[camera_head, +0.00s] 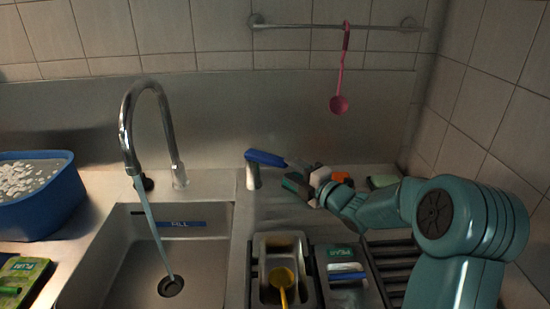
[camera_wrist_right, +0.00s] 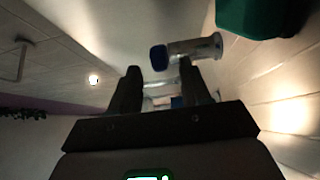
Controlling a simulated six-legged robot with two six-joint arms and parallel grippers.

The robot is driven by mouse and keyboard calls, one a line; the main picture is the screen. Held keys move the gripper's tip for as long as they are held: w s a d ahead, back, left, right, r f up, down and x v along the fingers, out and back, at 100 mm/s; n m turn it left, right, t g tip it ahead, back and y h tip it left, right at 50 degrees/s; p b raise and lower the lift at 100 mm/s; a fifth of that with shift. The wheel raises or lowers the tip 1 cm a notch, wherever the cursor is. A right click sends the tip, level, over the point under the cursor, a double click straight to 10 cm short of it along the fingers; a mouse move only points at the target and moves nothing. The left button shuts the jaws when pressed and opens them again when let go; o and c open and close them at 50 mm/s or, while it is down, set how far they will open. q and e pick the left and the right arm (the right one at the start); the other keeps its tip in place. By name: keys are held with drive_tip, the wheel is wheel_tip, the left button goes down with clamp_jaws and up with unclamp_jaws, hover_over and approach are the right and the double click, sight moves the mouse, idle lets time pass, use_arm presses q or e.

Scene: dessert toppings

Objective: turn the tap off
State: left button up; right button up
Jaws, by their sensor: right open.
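The chrome tap (camera_head: 134,120) arches over the sink, and a stream of water (camera_head: 152,225) runs from its spout to the drain. To its right stands a short metal post (camera_head: 253,178) with a blue lever (camera_head: 265,158) pointing right. My right gripper (camera_head: 291,184) is open and empty, just right of the lever and apparently close to its tip; contact cannot be told. In the right wrist view, a blue-ended metal piece (camera_wrist_right: 190,49), apparently the tap control, lies just beyond the open fingers (camera_wrist_right: 160,80). My left gripper is not in view.
A blue tub (camera_head: 50,205) with white pieces stands at the left. A pink ladle (camera_head: 340,103) hangs from the wall rail (camera_head: 335,27). A metal container with a yellow ladle (camera_head: 281,282) stands below the lever. Small orange (camera_head: 342,177) and green items sit behind my right wrist.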

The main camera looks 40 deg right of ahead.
sight(275, 156)
drive_tip(key=w+p, duration=0.1)
drive_tip(key=w, duration=0.6)
drive_tip(key=shift+w+d, duration=0.15)
drive_tip(key=shift+w, duration=0.1)
